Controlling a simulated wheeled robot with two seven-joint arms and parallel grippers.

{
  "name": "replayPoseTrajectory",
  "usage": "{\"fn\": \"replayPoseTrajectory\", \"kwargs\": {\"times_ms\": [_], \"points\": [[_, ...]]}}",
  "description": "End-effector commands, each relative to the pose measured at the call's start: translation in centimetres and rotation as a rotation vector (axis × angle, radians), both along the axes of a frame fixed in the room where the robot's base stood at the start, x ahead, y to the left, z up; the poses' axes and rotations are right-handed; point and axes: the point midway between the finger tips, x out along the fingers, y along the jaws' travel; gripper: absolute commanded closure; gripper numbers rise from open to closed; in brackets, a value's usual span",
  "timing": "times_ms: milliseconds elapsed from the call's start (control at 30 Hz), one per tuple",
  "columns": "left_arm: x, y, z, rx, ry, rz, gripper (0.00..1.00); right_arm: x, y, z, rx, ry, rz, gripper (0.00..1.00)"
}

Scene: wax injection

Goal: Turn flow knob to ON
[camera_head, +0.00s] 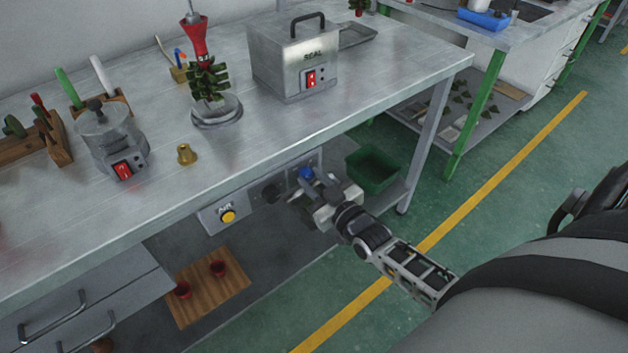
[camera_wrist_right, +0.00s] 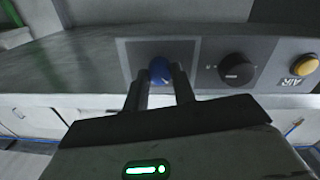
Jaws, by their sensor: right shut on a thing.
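A blue knob (camera_head: 306,173) sits on the control panel under the front edge of the metal table. My right gripper (camera_head: 302,192) reaches it from the front, and its jaws are shut on the knob. In the right wrist view the blue knob (camera_wrist_right: 160,70) shows between the two dark fingertips (camera_wrist_right: 161,82). The gripper hides part of the panel in the head view. No ON marking can be read at the blue knob. My left gripper is not in view.
Beside the blue knob are a black knob (camera_wrist_right: 237,69) and a yellow button (camera_wrist_right: 304,65) marked AIR. A green bin (camera_head: 372,170) stands behind my right gripper. The tabletop holds a steel SEAL box (camera_head: 290,60), a wax tree (camera_head: 208,80) and a pot (camera_head: 108,135).

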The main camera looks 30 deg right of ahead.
Motion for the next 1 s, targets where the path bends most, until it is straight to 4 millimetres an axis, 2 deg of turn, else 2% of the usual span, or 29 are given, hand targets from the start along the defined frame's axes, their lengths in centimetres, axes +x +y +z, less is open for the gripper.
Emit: {"fn": "replayPoseTrajectory", "kwargs": {"times_ms": [367, 1000], "points": [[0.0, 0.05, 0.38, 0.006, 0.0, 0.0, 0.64, -0.02, -0.02, 0.1, 0.124, 0.009, 0.0, 0.97], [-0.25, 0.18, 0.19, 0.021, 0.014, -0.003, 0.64, -0.03, -0.09, 0.09, 0.705, 0.055, -0.001, 0.97]]}}
